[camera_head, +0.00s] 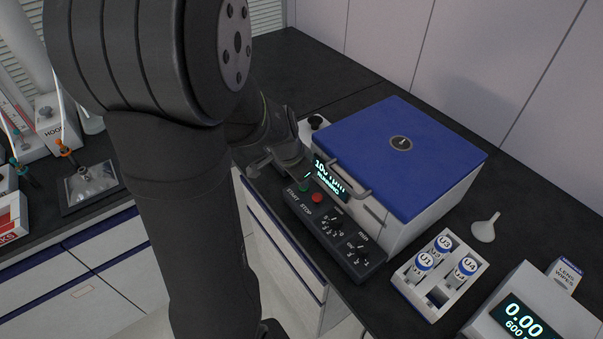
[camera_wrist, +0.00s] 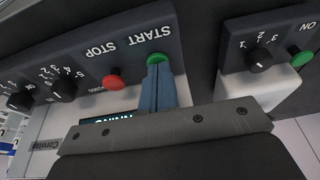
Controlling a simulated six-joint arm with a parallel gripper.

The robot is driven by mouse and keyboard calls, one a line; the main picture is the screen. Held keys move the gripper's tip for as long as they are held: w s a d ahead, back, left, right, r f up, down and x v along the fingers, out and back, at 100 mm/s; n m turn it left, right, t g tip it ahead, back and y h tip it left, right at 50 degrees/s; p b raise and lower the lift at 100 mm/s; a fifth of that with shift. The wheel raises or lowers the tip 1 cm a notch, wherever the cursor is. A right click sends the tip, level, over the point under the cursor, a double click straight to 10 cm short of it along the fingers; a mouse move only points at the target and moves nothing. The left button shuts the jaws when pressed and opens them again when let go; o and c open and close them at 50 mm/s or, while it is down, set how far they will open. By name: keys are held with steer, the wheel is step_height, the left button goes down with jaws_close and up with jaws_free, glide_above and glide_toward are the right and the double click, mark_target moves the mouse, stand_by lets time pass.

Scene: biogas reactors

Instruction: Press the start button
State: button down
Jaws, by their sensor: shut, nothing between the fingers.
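The green start button (camera_head: 304,188) sits beside the red stop button (camera_head: 317,198) on the dark control panel (camera_head: 322,225) of a blue-lidded white machine (camera_head: 400,165). In the wrist view the start button (camera_wrist: 155,59) is next to the START label, with the red stop button (camera_wrist: 113,82) to its left. My gripper (camera_head: 306,178) is shut and empty, its blue-grey fingertips (camera_wrist: 156,68) right at the start button and covering part of it. I cannot tell whether they touch it or press it in. The display (camera_head: 330,178) is lit and seems to read RUNNING.
Several knobs sit along the panel. A lid handle (camera_head: 348,181) is close to my gripper. Another panel with a green button (camera_wrist: 302,59) shows in the wrist view.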

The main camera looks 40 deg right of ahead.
steer(key=shift+s, duration=0.1)
step_height(320, 180, up, 4)
steer(key=shift+r, duration=0.25)
steer(key=v, duration=0.9)
steer(key=shift+r, duration=0.25)
steer(key=shift+a, duration=0.2)
stand_by(0.8)
